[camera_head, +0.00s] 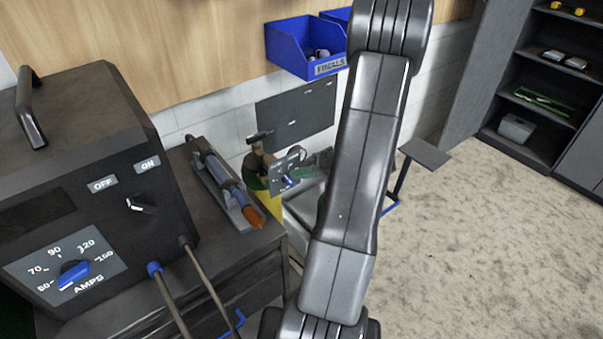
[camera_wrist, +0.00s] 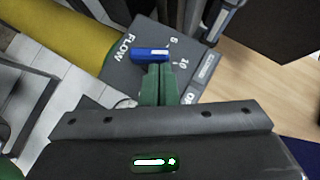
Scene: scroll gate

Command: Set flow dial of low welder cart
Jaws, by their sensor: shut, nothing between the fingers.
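In the head view the dial (camera_head: 291,180) shows small, beside the yellow gas cylinder (camera_head: 257,187) behind the welder cart (camera_head: 255,250). My gripper has green fingers (camera_wrist: 157,70); they are shut together, empty, with their tips right at the dial's near edge. I cannot tell whether they touch it. In the head view my gripper (camera_head: 312,165) is partly hidden behind my arm.
The black welder (camera_head: 80,150) stands on the cart at left, with an AMPS dial (camera_head: 73,275) and an ON/OFF knob (camera_head: 141,204). A torch (camera_head: 225,182) lies on the cart top. Blue bins (camera_head: 300,48) hang on the wall. The floor at right is clear.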

